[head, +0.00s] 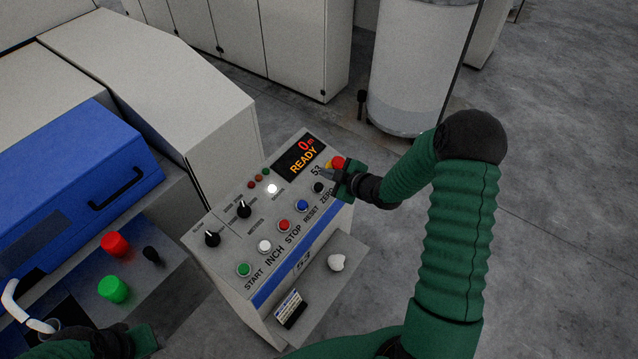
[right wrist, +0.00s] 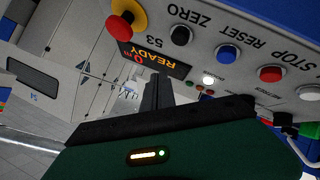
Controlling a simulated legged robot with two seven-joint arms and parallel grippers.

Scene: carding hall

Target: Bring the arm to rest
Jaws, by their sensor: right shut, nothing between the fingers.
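My right arm reaches in from the lower right in the head view. Its gripper (head: 326,174) is shut and empty, over the upper right part of a control panel (head: 222,262), near the red emergency knob (head: 338,162). In the right wrist view the closed fingers (right wrist: 157,92) point toward the display (right wrist: 155,60), with nothing between them. The red knob on its yellow base (right wrist: 126,20) stands apart from them there. My left gripper (head: 144,341) shows only partly at the bottom left; its fingers cannot be made out.
The panel carries several buttons, two black selector knobs and a lit white lamp (head: 272,188); its display (head: 299,157) reads READY. A blue cover (head: 75,190) lies left, a tall can (head: 415,80) behind. Floor at right is clear.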

